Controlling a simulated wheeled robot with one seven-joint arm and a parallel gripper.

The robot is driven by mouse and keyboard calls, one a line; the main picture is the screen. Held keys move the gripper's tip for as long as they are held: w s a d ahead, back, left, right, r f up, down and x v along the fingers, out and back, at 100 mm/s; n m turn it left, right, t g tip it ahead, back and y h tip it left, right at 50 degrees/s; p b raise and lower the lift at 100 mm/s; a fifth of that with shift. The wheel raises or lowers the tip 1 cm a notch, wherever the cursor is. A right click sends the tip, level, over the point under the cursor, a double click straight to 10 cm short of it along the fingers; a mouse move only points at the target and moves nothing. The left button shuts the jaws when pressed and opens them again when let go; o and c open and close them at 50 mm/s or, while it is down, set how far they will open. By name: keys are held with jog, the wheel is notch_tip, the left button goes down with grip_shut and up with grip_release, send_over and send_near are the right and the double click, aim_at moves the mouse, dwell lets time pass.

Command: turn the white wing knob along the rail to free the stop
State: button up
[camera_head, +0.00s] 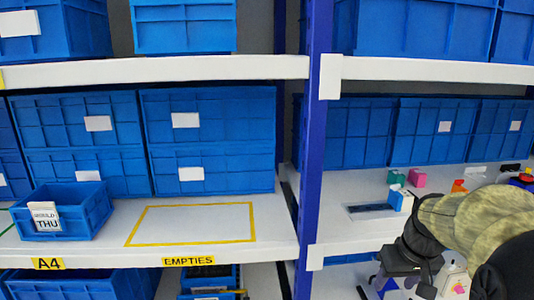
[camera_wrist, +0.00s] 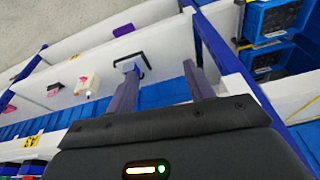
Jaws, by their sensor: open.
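A small white block-like part (camera_wrist: 88,86) with a pink patch stands out from a white panel in the wrist view, left of my fingers. It may be the white wing knob, but its shape is too small to tell. In the head view a white part with coloured spots (camera_head: 457,280) shows low, right of my gripper (camera_head: 407,284). A dark plate with a blue bar (camera_wrist: 132,65) is near my left fingertip. My gripper (camera_wrist: 160,76) is open, with nothing between its fingers. The rail and the stop cannot be made out clearly.
A blue upright post (camera_head: 312,130) stands left of my arm. On the shelf above my gripper are a blue-and-white block (camera_head: 401,198), a pink block (camera_head: 417,178) and a dark slot (camera_head: 372,211). Blue bins (camera_head: 345,133) line the back.

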jog(key=s+a+f, duration=0.8)
jog(key=a+f, duration=0.5)
jog(key=a, duration=0.1)
notch_tip(320, 180, up, 18)
jog(key=p, duration=1.7)
jog(key=shift+w+d, duration=0.15)
jog(key=shift+d, duration=0.2)
jog(key=shift+w, duration=0.1)
